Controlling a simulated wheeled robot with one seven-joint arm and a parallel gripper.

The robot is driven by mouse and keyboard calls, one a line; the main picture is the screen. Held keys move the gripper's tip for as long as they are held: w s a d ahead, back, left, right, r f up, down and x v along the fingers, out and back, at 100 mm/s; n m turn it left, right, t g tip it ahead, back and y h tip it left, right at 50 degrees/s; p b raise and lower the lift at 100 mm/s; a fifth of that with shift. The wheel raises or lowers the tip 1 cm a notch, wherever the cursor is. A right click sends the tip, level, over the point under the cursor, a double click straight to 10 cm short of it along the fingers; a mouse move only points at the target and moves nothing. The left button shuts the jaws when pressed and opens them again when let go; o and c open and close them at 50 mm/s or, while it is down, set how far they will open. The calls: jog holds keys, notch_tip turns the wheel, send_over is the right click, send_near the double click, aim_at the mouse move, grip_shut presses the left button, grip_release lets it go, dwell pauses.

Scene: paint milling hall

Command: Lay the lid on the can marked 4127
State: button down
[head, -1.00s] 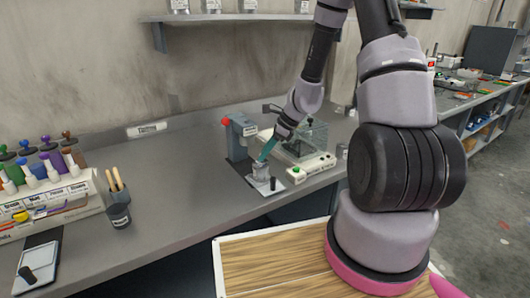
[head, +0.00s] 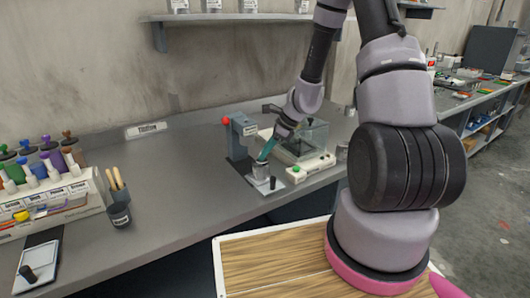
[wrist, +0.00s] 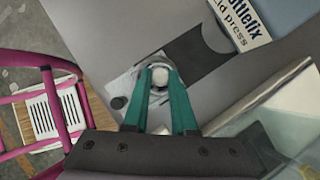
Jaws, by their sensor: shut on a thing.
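My gripper (head: 262,157) has teal fingers and is over a small grey metal can (head: 261,171) on the bench. In the wrist view the fingertips (wrist: 159,70) are closed around a pale round piece (wrist: 158,74), seemingly the lid or its knob. The lid is at or just above the can's top; I cannot tell whether it touches. The can stands upright on a light metal plate (wrist: 122,84) in front of the lid press (head: 238,140). The can's number cannot be read.
A machine with a clear cover (head: 308,138) and a green button stands close right of the gripper. A dark cup with brushes (head: 119,214) and a rack of colored bottles (head: 60,196) are at left. The bench between them is clear.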

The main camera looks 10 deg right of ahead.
jog(key=shift+s+d+f, duration=0.1)
jog(key=shift+s+f, duration=0.05)
jog(key=shift+f, duration=0.15)
jog(key=c, duration=0.6)
grip_release()
jog(key=shift+c, duration=0.2)
jog(key=shift+o, duration=0.2)
jog(key=o, duration=0.4)
jog(key=shift+c, duration=0.2)
jog(key=shift+r, duration=0.15)
jog(key=shift+r, duration=3.45)
